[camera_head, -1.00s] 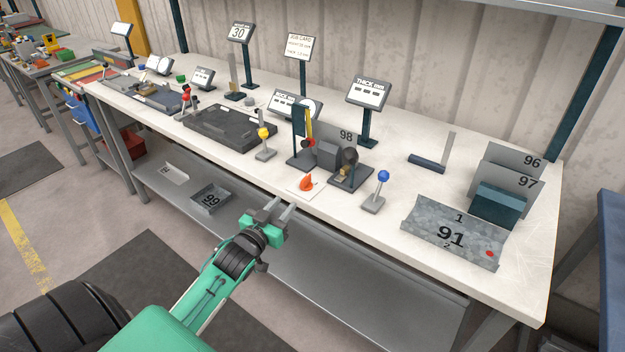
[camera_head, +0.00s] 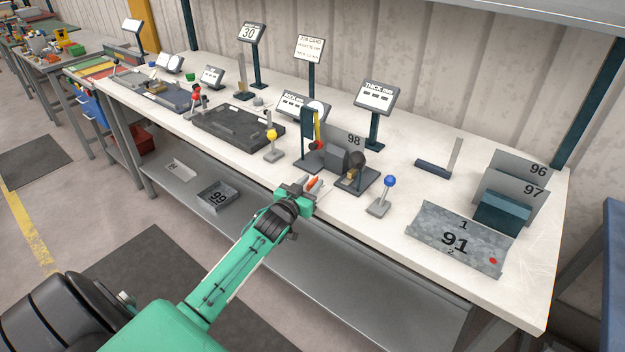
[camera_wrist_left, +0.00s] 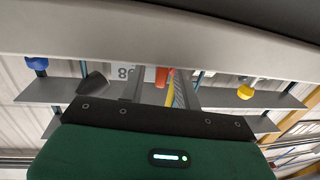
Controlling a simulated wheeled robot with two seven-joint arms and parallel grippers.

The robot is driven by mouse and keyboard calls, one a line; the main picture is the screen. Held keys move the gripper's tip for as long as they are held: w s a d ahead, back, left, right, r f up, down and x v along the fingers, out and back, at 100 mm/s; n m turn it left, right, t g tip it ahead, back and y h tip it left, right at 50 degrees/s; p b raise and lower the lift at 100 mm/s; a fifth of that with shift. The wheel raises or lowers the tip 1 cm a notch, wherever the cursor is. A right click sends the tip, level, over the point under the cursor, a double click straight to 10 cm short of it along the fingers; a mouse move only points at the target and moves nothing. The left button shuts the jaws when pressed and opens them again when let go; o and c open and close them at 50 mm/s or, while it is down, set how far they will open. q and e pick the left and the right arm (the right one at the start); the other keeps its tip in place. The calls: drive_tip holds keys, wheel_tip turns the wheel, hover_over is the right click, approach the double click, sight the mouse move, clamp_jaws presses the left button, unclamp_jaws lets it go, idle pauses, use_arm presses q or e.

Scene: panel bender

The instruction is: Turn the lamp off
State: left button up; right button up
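No part in view is plainly marked as the lamp, and I see no clear glow. An orange-red piece (camera_head: 311,182), which looks like a small lever or switch, is at the front edge of the bench. My left gripper (camera_head: 311,190) is right at it and partly covers it. In the left wrist view the orange-red piece (camera_wrist_left: 161,77) shows between the two fingers of my left gripper (camera_wrist_left: 158,90). The fingers are apart, and I cannot tell whether they touch it. My right gripper is not in view.
On the white bench (camera_head: 400,230), a blue-knobbed lever (camera_head: 390,182) and a yellow-knobbed lever (camera_head: 271,135) flank the piece. A dark fixture (camera_head: 350,170) stands behind it. A grey shelf (camera_head: 330,265) runs below.

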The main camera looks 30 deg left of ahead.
use_arm(q)
drive_tip(key=shift+w, duration=0.7)
clamp_jaws()
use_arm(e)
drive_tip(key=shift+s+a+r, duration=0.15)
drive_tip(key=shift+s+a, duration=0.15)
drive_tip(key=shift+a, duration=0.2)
